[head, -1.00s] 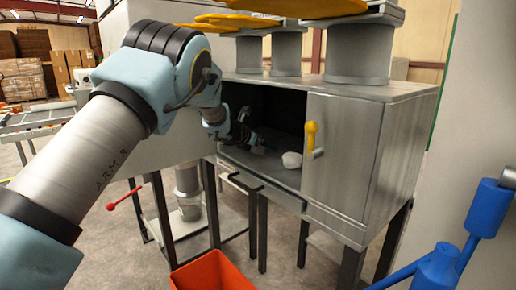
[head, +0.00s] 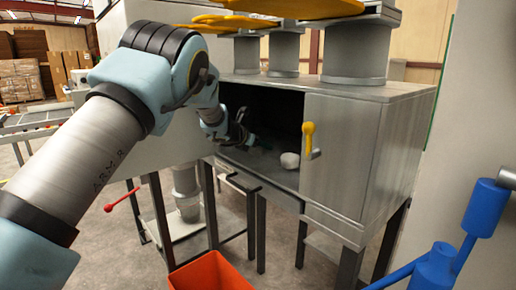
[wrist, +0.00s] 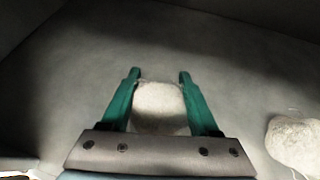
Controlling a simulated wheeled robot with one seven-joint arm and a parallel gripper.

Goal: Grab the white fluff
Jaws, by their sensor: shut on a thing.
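My gripper (wrist: 160,75) is inside the open cabinet, its two green fingers shut on a white fluff (wrist: 160,105). This fluff is a pale rounded lump between the fingers. A second white fluff (wrist: 296,143) lies apart on the cabinet floor, to the right of the gripper. In the head view the second fluff (head: 290,160) sits near the front opening, beside the cabinet door. My gripper (head: 250,140) shows there in the dark interior to its left, and the held fluff cannot be made out.
The metal cabinet (head: 375,150) has a door with a yellow handle (head: 308,140) at the right of the opening. Cabinet walls and roof surround my gripper. An orange bin (head: 211,272) stands on the floor below. Blue pipework (head: 440,265) is at the lower right.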

